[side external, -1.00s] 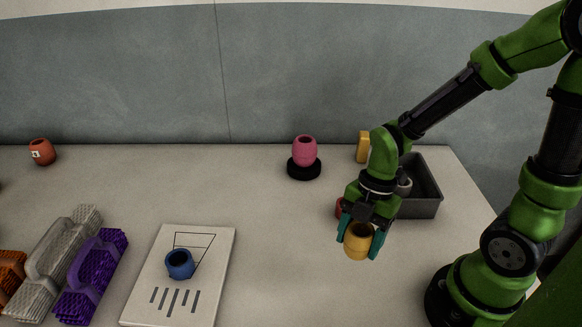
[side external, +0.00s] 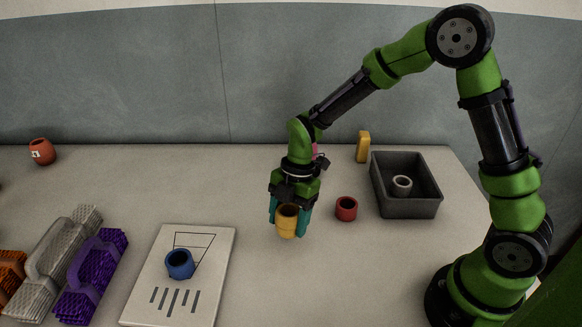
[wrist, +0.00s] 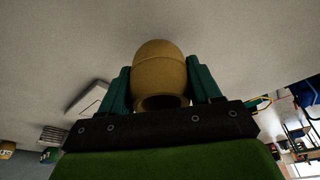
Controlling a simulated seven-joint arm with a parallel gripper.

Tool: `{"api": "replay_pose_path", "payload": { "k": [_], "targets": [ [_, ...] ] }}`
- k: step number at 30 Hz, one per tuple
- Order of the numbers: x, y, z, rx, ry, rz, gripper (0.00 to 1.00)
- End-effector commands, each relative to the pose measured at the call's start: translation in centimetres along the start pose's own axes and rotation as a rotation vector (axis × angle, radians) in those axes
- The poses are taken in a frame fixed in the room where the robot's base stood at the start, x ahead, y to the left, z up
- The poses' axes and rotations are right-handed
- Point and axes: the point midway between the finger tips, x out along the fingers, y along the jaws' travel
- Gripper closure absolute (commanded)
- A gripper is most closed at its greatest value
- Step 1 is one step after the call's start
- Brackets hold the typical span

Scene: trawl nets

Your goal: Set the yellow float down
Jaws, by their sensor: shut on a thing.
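The yellow float (side external: 287,222) is a barrel-shaped piece with a hole in its top. My gripper (side external: 289,218) is shut on it, a teal finger on each side. In the side view it hangs over the middle of the table, right of the white board; its exact height is hard to tell. In the wrist view the yellow float (wrist: 159,70) sits between the fingers of my gripper (wrist: 160,85), clear of other things. The white board (side external: 222,265) has a net drawing and dark bars, with a blue float (side external: 180,264) standing on it.
A red float (side external: 346,209) stands right of my gripper. A dark tray (side external: 420,211) holds a grey float (side external: 402,186). A yellow block (side external: 363,147) stands behind. An orange float (side external: 42,151) stands at the far left.

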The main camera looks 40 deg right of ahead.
Motion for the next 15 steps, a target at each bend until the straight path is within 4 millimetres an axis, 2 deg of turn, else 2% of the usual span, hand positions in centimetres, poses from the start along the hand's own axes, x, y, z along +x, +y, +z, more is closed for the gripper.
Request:
{"api": "replay_pose_path", "payload": {
  "k": [3,6,15],
  "targets": [
    [1.8,-0.1,0.5,0.002,0.0,-0.005,0.67],
    [2.6,-0.1,0.7,0.0,-0.001,-0.002,0.67],
    [2.8,-0.1,0.8,0.0,0.0,-0.001,0.67]
  ]
}}
